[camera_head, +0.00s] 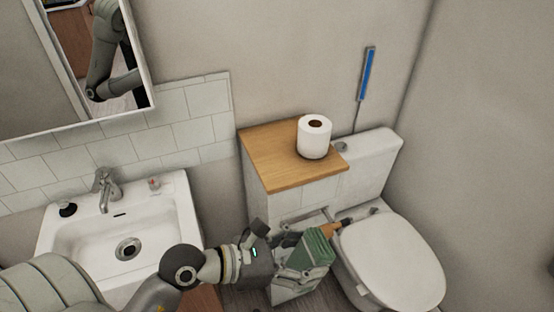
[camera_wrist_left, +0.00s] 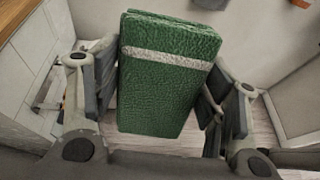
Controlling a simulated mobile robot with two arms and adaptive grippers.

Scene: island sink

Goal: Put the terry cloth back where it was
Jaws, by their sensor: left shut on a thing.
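The folded green terry cloth with a pale stripe (camera_wrist_left: 165,85) is held between the two fingers of my left gripper (camera_wrist_left: 157,105), which is shut on it. In the head view the cloth (camera_head: 317,249) hangs in the air in front of the tiled cistern box, left of the toilet. My left gripper (camera_head: 296,255) reaches it from the left. Part of a metal bar or holder (camera_head: 305,219) shows on the box front just behind the gripper. It also shows at the left in the wrist view (camera_wrist_left: 47,92). My right gripper is not in view.
A wooden shelf (camera_head: 265,150) with a toilet roll (camera_head: 314,137) tops the box. The closed toilet (camera_head: 393,263) stands close on the right. A sink (camera_head: 120,225) with a faucet (camera_head: 104,185) is left.

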